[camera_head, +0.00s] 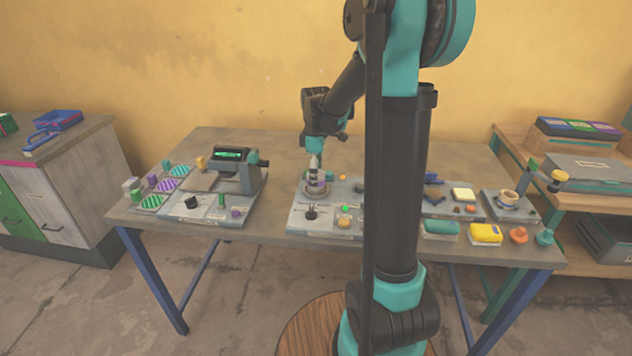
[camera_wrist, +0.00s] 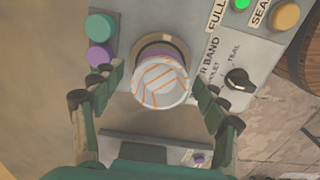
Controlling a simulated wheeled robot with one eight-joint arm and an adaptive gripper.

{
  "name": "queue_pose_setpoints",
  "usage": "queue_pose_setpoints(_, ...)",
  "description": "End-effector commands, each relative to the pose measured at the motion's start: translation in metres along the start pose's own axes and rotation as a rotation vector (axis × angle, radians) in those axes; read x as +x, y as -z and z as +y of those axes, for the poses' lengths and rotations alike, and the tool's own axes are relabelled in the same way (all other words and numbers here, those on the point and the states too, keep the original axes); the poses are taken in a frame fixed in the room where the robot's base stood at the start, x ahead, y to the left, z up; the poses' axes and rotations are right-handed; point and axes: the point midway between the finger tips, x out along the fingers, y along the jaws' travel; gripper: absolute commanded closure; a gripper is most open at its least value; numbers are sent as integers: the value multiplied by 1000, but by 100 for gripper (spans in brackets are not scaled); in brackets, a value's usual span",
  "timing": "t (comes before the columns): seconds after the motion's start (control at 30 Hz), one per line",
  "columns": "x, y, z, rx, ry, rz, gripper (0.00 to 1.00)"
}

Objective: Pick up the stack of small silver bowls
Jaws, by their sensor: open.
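My gripper (camera_head: 315,166) is over the grey panel in the middle of the table. In the wrist view my gripper (camera_wrist: 158,82) is open, with one finger on either side of a round pale piece (camera_wrist: 160,82). That piece has orange stripes on top and a pale purple side. It sits on a brown ring (camera_wrist: 163,43) at the panel's edge; the ring also shows in the head view (camera_head: 316,191). I cannot tell whether the fingers touch the piece. I make out no clear stack of silver bowls in either view.
A grey panel (camera_wrist: 235,62) has a dark knob (camera_wrist: 238,79) close to the right finger. Teal (camera_wrist: 101,26) and purple (camera_wrist: 99,56) round pieces stand near the left finger. A device with a green screen (camera_head: 230,154) stands left; a yellow block (camera_head: 486,233) lies right.

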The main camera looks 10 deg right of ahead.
Motion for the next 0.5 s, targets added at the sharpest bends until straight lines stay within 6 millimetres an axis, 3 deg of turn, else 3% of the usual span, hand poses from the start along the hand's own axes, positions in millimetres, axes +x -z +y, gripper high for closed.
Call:
queue_pose_setpoints(0.33,10,0,0,1,-2,0,27)
queue_pose_setpoints(0.5,10,0,0,1,-2,0,45)
